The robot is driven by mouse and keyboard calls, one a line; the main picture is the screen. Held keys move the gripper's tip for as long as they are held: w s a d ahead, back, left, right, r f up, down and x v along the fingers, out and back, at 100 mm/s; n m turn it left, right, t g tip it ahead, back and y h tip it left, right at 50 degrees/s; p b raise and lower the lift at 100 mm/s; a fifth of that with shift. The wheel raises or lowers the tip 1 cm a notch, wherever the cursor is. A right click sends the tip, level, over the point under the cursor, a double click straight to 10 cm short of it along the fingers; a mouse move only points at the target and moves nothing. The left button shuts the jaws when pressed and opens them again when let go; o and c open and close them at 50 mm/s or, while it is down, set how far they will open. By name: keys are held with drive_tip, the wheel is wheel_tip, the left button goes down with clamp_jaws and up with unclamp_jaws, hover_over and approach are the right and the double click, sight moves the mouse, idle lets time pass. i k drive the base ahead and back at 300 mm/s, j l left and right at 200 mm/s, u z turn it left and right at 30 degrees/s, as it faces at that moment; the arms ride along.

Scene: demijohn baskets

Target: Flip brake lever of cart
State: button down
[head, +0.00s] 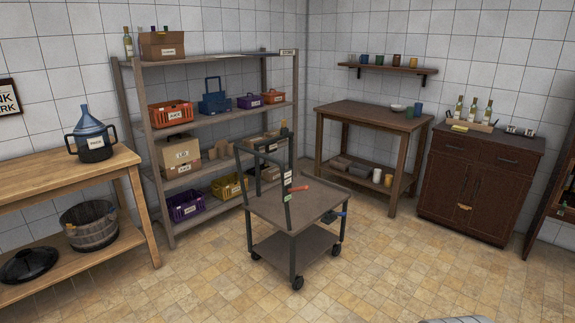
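The cart (262,205) stands on the tiled floor near the middle of the head view. It has a grey-brown top deck, a lower shelf, dark posts, a push frame at its left side and small black wheels. A red lever-like piece (298,188) sticks out to the right from a post of the cart, just above the deck. A green tag (287,197) sits on the post below it. I cannot tell for sure which piece is the brake lever.
A storage rack (163,213) with crates and boxes stands close behind the cart. A wooden table (60,172) holds a blue demijohn (89,135) at left. A side table (370,112) and cabinet (470,180) line the back right. Floor in front is mostly clear.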

sight(307, 188)
drive_tip(key=i, duration=2.85)
drive_tip(key=u, duration=0.3)
